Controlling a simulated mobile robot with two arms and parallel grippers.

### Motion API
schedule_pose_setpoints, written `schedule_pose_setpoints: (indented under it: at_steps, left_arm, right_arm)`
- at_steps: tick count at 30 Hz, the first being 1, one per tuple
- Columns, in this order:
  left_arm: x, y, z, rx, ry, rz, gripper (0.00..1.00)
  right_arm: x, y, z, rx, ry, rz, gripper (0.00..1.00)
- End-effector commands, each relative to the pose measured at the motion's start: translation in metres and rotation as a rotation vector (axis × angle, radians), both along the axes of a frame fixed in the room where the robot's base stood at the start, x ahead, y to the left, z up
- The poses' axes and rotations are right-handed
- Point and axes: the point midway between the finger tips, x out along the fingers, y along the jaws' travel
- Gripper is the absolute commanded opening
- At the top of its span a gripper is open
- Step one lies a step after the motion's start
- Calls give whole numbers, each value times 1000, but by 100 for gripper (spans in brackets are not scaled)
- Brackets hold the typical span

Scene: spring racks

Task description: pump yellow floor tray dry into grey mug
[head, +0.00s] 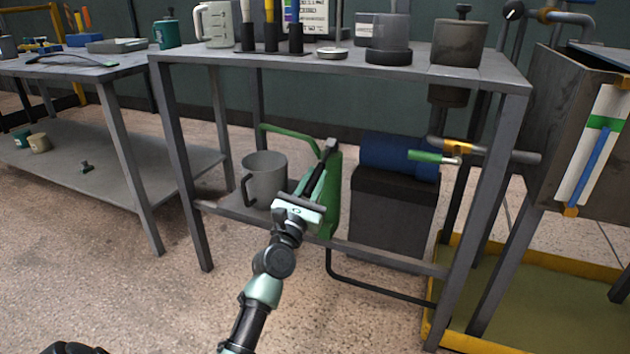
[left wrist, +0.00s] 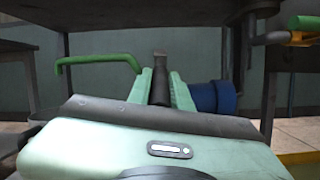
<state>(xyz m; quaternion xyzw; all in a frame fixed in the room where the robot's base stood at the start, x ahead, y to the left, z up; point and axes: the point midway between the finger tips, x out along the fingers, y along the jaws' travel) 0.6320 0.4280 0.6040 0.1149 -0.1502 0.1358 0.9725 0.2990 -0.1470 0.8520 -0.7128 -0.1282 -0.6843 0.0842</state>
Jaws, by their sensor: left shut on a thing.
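The grey mug (head: 264,178) stands upright on the lower shelf of the metal bench. A green pump (head: 331,205) stands beside it, and its green spout (head: 285,130) arches toward the mug; the spout also shows in the left wrist view (left wrist: 98,60). My left gripper (head: 316,178) is shut on the dark pump handle (left wrist: 160,82), which stands between its fingers. The yellow floor tray (head: 439,296) lies at the lower right with an olive-green bottom; I cannot tell how much liquid is in it. The mug's inside is not clear.
A dark hose (head: 375,289) runs from the pump's foot toward the tray. A blue motor (head: 392,153) on a dark block stands right of the pump. Bench legs (head: 186,180) flank the shelf. The floor in front is clear.

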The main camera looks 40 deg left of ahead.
Motion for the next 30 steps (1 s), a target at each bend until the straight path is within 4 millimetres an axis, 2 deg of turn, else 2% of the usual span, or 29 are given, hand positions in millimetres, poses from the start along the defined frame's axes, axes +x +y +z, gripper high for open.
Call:
schedule_pose_setpoints:
  at_steps: [7, 8, 10, 22, 30]
  left_arm:
    - [0, 0, -4, -3, 5, 0, 0]
    - [0, 0, -4, -4, 5, -1, 23]
    - [0, 0, -4, -3, 5, 0, 41]
    - [-5, -1, -3, -1, 3, 0, 41]
    - [-43, -11, -17, 1, 7, -1, 41]
  right_arm:
    - [0, 0, 0, 0, 0, 0, 41]
    - [0, 0, 0, 0, 0, 0, 41]
    - [0, 0, 0, 0, 0, 0, 41]
    - [-1, 0, 1, 1, -2, 0, 41]
    - [-2, -1, 1, 7, 6, 1, 41]
